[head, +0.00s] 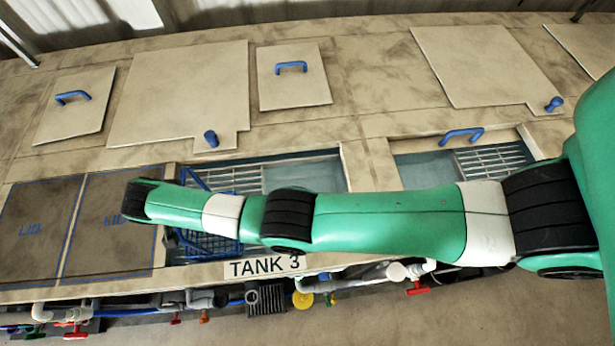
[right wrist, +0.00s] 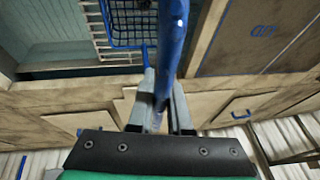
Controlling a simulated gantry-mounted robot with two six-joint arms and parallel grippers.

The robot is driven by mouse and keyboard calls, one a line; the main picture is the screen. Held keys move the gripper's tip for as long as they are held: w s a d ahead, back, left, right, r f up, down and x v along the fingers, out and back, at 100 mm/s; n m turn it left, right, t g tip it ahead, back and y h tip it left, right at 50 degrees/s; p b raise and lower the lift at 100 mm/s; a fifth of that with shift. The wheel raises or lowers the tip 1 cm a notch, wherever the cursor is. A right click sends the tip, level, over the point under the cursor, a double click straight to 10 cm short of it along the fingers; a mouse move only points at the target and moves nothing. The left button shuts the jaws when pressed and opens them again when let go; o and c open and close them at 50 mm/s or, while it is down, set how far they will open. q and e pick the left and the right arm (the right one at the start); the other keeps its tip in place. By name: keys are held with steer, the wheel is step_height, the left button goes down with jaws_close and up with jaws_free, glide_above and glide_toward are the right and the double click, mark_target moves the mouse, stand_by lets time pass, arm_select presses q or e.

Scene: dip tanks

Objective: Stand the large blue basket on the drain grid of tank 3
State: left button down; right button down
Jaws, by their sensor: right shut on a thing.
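The large blue basket (head: 212,246) is a wire-mesh basket at the left end of the tank 3 opening in the head view, partly hidden by my right arm. Its mesh also shows in the right wrist view (right wrist: 128,30). My right gripper (right wrist: 160,104) is shut on its blue handle, which runs up the middle of the wrist view. In the head view the right gripper's fingers are hidden behind my arm. The pale drain grid of tank 3 (head: 232,178) shows beside and behind the basket. I cannot tell whether the basket touches it. My left gripper is out of view.
Two dark lids marked LID (head: 40,230) lie left of the tank 3 opening. Another open tank with a grid (head: 490,160) and blue handle lies to the right. Closed covers with blue handles (head: 290,68) are behind. Pipes and valves (head: 200,300) run along the front edge.

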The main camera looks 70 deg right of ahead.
steer(key=shift+w+f, duration=0.1)
steer(key=shift+f, duration=0.15)
steer(key=c, duration=0.9)
jaws_free()
steer(key=shift+o, duration=0.7)
steer(key=p+v, duration=0.1)
steer(key=v, duration=0.3)
steer(key=shift+r+p, duration=0.3)
steer(key=shift+p, duration=0.05)
steer(key=v, duration=0.7)
